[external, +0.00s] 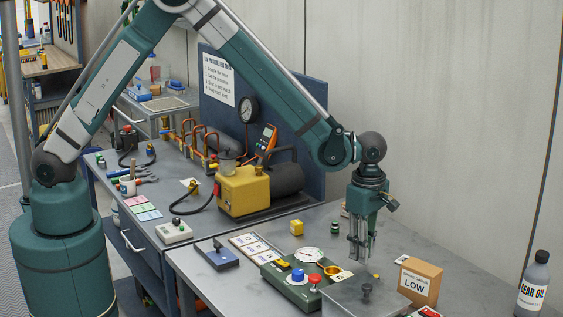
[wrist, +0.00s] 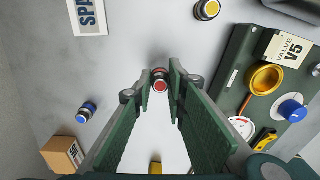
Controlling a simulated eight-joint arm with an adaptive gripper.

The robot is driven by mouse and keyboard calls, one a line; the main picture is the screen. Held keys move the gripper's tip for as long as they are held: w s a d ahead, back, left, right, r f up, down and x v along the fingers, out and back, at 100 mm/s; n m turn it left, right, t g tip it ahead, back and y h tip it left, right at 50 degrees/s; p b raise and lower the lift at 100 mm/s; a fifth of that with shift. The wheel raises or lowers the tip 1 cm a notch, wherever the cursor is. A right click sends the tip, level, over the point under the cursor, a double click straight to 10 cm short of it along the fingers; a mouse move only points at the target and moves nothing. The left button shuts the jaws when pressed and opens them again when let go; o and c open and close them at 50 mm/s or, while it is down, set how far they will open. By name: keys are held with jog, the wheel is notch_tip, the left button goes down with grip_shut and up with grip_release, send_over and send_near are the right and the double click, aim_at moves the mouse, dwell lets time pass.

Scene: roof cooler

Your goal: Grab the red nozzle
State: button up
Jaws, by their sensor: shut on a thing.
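The red nozzle (wrist: 160,82), a small dark cylinder with a red top, sits between the fingertips of my gripper (wrist: 160,80) in the wrist view. Both fingers close on its sides. In the external view my gripper (external: 360,248) points down over the grey bench beside the green valve panel (external: 277,277). The nozzle cannot be made out there, and whether it touches the bench is unclear.
A blue-topped nozzle (wrist: 87,112) and a yellow-topped one (wrist: 207,9) lie apart on the bench. The panel (wrist: 246,62) carries a blue knob and brass ring. A cardboard box (external: 420,282) and gear oil bottle (external: 533,285) stand to the right.

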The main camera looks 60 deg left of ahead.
notch_tip(320, 180, up, 8)
jog(key=shift+r, duration=0.1)
dwell(0.4)
dwell(0.5)
